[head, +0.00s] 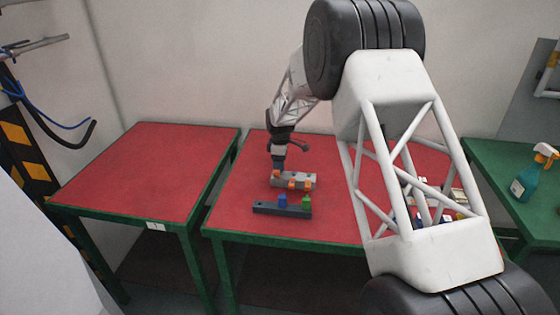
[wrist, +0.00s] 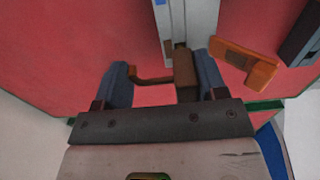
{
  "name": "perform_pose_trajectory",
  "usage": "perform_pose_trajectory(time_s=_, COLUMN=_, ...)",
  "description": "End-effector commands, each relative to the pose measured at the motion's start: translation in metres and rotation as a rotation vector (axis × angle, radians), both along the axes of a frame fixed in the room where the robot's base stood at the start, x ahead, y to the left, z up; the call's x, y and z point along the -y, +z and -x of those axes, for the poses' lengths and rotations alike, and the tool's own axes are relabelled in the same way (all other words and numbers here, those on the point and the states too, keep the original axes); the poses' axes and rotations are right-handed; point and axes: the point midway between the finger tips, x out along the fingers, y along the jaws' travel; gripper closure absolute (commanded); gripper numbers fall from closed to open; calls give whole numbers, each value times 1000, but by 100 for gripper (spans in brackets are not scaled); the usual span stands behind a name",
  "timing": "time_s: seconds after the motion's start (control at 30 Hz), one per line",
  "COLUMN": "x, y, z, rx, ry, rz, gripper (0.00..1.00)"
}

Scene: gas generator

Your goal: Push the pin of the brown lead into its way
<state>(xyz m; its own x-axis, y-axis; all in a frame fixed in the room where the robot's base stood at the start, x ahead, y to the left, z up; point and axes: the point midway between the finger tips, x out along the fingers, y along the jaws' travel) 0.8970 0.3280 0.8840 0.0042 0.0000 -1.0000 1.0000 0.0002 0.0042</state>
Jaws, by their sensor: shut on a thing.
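My gripper (head: 278,166) points down at the left end of a grey housing with orange parts (head: 300,179) on the middle red table. In the wrist view, the fingers of my gripper (wrist: 165,80) stand apart on either side of the brown lead (wrist: 186,72). A brown block is by the right finger, and a thinner orange-brown length reaches to the left finger. The brown block meets, or nearly meets, the near end of the grey housing (wrist: 192,22). Its pin and the opening of its way cannot be made out.
An orange piece (wrist: 246,64) is right of the brown block. A dark rail (head: 268,208) with a blue piece (head: 282,200) and a green piece (head: 306,201) lies in front of the housing. The left red table (head: 150,165) is bare. A spray bottle (head: 533,175) stands far right.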

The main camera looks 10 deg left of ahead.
Motion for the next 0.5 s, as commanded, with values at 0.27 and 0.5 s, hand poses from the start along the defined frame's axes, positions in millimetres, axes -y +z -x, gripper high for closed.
perform_pose_trajectory(time_s=0.27, x=0, y=-6, z=0, rx=0, ry=0, rz=0, gripper=58)
perform_pose_trajectory(time_s=0.5, x=0, y=-11, z=0, rx=-1, ry=0, rz=0, gripper=58)
